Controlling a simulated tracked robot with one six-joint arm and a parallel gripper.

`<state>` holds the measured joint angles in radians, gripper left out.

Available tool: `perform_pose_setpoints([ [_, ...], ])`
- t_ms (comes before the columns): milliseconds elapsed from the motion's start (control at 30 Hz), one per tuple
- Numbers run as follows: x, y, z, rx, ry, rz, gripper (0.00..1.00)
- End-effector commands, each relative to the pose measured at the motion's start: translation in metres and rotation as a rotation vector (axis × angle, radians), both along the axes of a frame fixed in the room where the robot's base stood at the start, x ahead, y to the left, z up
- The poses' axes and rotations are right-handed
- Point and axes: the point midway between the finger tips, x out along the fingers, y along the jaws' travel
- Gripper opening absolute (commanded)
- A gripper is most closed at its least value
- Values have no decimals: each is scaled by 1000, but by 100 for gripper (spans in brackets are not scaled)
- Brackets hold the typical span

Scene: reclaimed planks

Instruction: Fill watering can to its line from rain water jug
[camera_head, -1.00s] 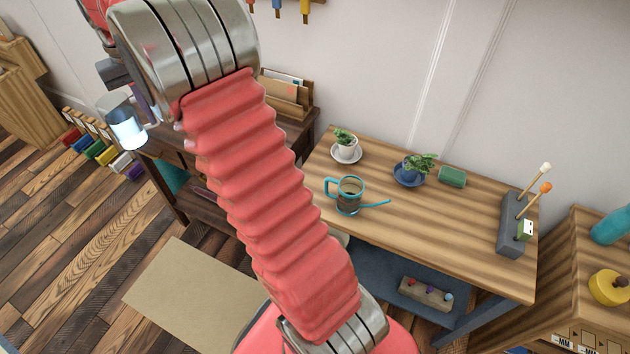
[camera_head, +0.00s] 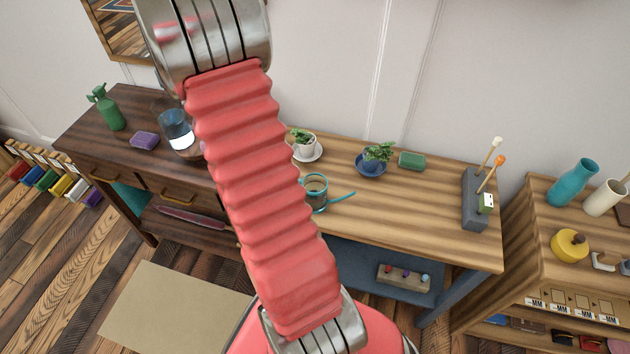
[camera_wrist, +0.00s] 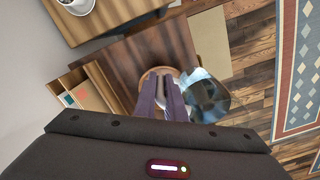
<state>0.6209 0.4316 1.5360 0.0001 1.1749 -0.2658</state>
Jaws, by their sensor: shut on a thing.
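The watering can (camera_head: 316,192), clear-bodied with a teal rim, handle and spout, stands upright on the light striped table (camera_head: 420,215). Its spout points right; I cannot make out its line or contents. The rain water jug (camera_head: 177,130) is clear glass with a pale, bright lower part, seen in front of the dark desk, left of the can. In the wrist view, the jug (camera_wrist: 207,97) is beside my purple fingers. My gripper (camera_wrist: 162,92) is shut on the jug; the exact grip is partly hidden. In the head view my arm hides most of the gripper.
Near the can stand a white-potted plant (camera_head: 303,143), a blue-potted plant (camera_head: 374,158) and a green block (camera_head: 411,160). A grey holder (camera_head: 475,200) is at the table's right end. A green spray bottle (camera_head: 105,108) and purple sponge (camera_head: 144,141) sit on the dark desk.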

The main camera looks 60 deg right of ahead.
Motion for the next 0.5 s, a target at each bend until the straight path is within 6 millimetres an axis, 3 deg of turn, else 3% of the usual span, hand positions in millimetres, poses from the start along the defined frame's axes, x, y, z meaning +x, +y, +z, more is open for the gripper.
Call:
perform_pose_setpoints([
  [500,-89,-77,-25,0,-1,-24,0],
])
